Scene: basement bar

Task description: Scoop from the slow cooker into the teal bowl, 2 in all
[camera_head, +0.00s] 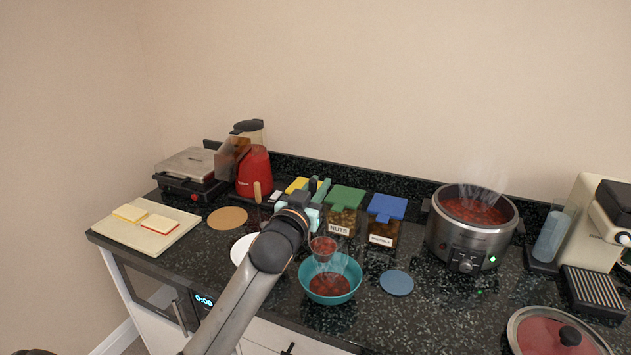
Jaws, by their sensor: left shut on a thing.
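The slow cooker (464,243) stands open on the right of the counter, full of steaming red chunky food, with a green light lit. The teal bowl (316,294) sits near the front edge and holds some steaming red food. My left gripper (305,207) is above and behind the bowl, shut on a ladle (323,247). The ladle's cup hangs over the back of the teal bowl with red food in it. My arm and gripper hide most of the ladle's handle. My right gripper is not in view.
Canisters with green (346,198) and blue (387,207) lids stand behind the bowl. A blue disc (397,283) lies between bowl and cooker. A glass lid (557,333) lies at front right. A white plate (241,249) is partly behind my arm. A cutting board (145,232) lies left.

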